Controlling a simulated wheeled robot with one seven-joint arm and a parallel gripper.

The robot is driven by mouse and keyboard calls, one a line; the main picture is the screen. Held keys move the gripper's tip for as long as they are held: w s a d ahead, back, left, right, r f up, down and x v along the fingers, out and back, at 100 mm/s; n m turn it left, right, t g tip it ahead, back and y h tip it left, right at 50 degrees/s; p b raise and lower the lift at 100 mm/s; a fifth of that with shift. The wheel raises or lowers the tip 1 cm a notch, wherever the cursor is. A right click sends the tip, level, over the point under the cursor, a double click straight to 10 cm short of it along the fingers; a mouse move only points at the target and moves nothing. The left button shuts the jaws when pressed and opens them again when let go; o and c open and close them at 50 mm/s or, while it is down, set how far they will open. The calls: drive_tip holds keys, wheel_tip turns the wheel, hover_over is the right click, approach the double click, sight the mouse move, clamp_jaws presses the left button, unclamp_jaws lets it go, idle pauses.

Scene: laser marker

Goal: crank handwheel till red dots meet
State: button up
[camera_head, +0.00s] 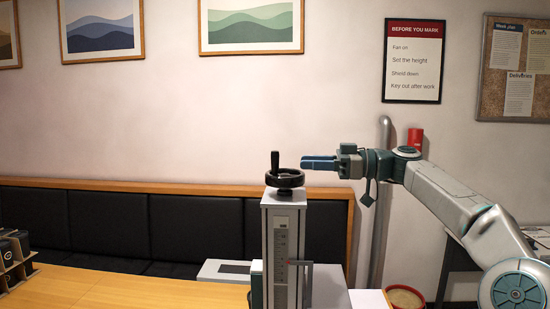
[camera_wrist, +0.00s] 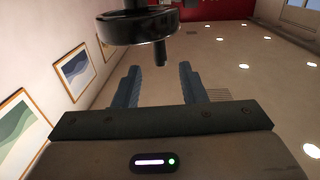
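The black handwheel (camera_head: 285,178) sits on top of a grey column (camera_head: 284,240) with a scale on its front. Its upright crank knob (camera_head: 275,160) stands at the wheel's left side. My gripper (camera_head: 305,162) is just right of the wheel at about knob height, pointing left. In the wrist view the two blue fingers (camera_wrist: 160,88) are spread with nothing between them. The handwheel (camera_wrist: 137,27) shows ahead of the fingertips there, and the fingers appear apart from it. No red dots can be made out in either view.
A red pointer (camera_head: 300,263) shows beside the column's scale. A light grey flat unit (camera_head: 224,270) lies left of the column on the wooden table (camera_head: 120,290). A dark divided holder (camera_head: 14,262) stands far left. A pale pipe (camera_head: 380,220) rises behind my arm.

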sight(275, 176)
drive_tip(key=a+p, duration=0.1)
drive_tip(key=a, duration=0.5)
drive_tip(key=w+a+p, duration=0.1)
drive_tip(key=a, duration=0.2)
drive_tip(key=shift+p, duration=0.3)
clamp_jaws()
